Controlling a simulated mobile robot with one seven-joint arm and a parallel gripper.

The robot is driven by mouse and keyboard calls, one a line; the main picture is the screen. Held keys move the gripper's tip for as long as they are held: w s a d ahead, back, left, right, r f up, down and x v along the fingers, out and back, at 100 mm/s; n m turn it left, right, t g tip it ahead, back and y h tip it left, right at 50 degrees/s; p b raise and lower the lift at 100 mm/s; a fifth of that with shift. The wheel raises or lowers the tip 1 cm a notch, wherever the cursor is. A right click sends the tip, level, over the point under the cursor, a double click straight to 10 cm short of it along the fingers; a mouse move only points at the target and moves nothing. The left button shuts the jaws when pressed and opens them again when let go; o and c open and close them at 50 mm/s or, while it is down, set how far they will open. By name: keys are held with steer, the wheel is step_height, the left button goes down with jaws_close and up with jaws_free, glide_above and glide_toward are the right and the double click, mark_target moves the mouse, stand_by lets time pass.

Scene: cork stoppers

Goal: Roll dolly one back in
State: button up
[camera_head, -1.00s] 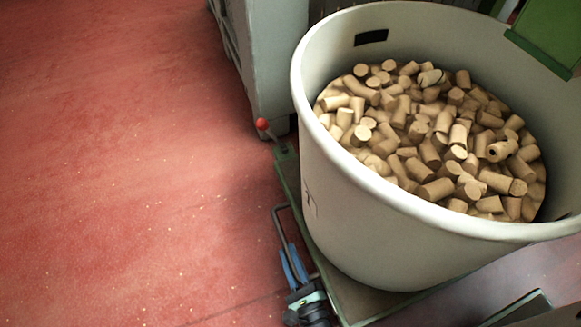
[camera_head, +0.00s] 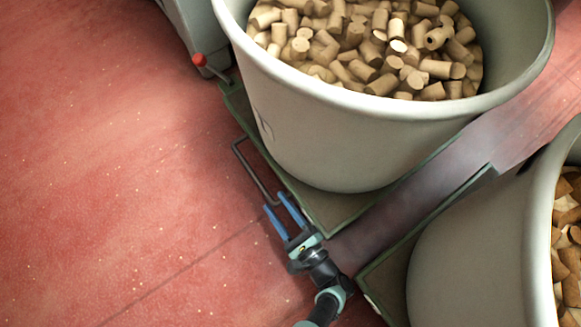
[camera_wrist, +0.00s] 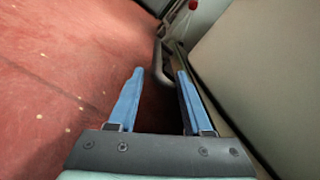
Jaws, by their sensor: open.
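A green flat dolly (camera_head: 338,208) carries a large pale tub (camera_head: 350,130) full of cork stoppers (camera_head: 370,45). The dolly has a dark bent handle (camera_head: 257,172) along its near left side, and a red-knobbed lever (camera_head: 200,60) at its far corner. I cannot tell which dolly is number one. My gripper (camera_head: 279,208) has blue fingers, open and empty, beside the near end of the handle. In the wrist view the fingers (camera_wrist: 155,82) point along the dolly's side, with the handle (camera_wrist: 160,68) ahead of the gap between them. Contact is not visible.
A second dolly (camera_head: 382,275) with another tub of corks (camera_head: 470,260) stands at the lower right, with a strip of floor between the two. A grey cabinet (camera_head: 195,30) stands at the upper left. The red floor (camera_head: 110,170) at left is clear.

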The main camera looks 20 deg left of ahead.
steer(key=shift+v, duration=2.7)
